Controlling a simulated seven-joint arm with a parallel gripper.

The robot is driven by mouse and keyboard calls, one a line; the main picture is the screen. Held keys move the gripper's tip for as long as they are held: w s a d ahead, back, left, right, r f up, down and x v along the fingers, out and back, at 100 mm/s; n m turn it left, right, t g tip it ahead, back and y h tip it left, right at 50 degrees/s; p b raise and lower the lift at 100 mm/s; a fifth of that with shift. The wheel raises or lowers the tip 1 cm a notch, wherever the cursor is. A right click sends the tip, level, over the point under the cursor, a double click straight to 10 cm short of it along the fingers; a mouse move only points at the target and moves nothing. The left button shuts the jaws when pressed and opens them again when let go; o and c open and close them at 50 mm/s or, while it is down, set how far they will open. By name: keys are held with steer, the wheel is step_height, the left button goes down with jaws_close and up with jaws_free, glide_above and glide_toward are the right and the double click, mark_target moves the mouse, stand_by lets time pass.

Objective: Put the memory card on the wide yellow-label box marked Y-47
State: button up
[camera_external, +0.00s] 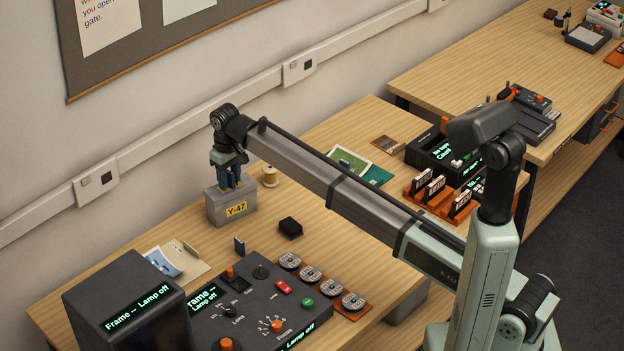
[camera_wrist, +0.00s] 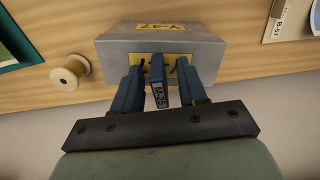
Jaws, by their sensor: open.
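The grey box marked Y-47 (camera_external: 232,205) stands on the bench near the wall, with a yellow label on its side. In the wrist view the box (camera_wrist: 112,48) shows the Y-47 label and another yellow patch. My gripper (camera_external: 229,181) is over the box, pointing down, with its fingertips close to its top. In the wrist view my gripper (camera_wrist: 158,82) is open, with one blue finger on each side of the dark blue memory card (camera_wrist: 158,90) marked M-25. Gaps show between card and fingers. The card's far end overlaps the yellow patch; I cannot tell exactly how it touches the box.
A wooden spool (camera_external: 270,176) stands just right of the box. A black block (camera_external: 290,228) and a small dark blue upright piece (camera_external: 239,246) are in front. A control panel (camera_external: 262,300) fills the near bench. A card-rack (camera_external: 440,193) stands at right.

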mark_target(229, 172)
steer(key=shift+r, duration=0.1)
step_height(229, 172, up, 12)
stand_by(0.6)
